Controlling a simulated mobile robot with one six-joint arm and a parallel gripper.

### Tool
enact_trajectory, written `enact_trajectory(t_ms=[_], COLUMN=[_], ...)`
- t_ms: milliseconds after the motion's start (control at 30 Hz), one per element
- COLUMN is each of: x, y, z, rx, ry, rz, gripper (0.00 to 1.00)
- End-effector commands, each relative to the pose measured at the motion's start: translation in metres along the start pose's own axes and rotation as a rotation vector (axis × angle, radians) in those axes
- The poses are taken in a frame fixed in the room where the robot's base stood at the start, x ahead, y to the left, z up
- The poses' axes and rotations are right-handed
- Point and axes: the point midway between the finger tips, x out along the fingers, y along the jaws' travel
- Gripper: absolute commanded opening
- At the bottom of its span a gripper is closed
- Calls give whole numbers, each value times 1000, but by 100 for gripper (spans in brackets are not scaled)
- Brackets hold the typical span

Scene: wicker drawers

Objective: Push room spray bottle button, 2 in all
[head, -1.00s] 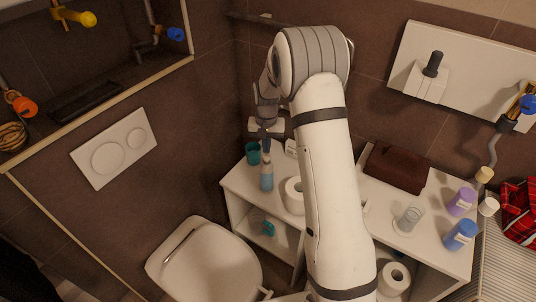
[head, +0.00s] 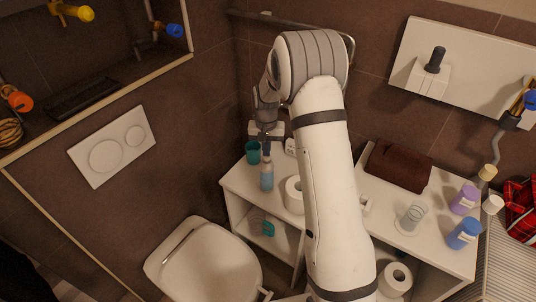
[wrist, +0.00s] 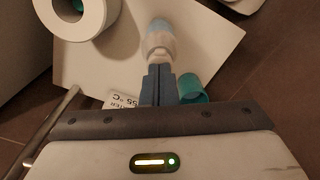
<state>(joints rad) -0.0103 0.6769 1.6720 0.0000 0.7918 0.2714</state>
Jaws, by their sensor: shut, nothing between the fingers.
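A light blue room spray bottle (head: 267,177) with a pale top stands upright near the left end of the white shelf top. In the wrist view the bottle (wrist: 160,40) is just beyond my fingertips. My gripper (head: 267,152) is shut and empty, pointing down right over the bottle's top. In the wrist view its closed fingers (wrist: 159,72) line up with the bottle's cap. I cannot tell whether the fingertips touch the button, as the fingers hide part of the top.
A teal cup (head: 253,153) stands close behind the bottle, and a toilet paper roll (head: 293,194) stands to its right. A small white display (head: 291,147) is behind. The toilet (head: 205,265) is at the front left. Bottles and a brown towel (head: 398,166) are on the right.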

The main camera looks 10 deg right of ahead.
Motion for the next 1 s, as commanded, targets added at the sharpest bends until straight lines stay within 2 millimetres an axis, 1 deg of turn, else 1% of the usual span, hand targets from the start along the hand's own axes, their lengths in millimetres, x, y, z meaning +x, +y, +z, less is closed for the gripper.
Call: enact_trajectory(t_ms=[33,133,400,567,833,1000], x=[4,8,5,-2,-18,-23], y=[0,0,0,0,0,0], z=[0,0,0,0,0,0], rx=[0,0,0,0,0,0], ry=[-1,-2,-2,-2,-1,-1], rz=[0,0,1,0,0,0], gripper=[0,0,0,0,0,0])
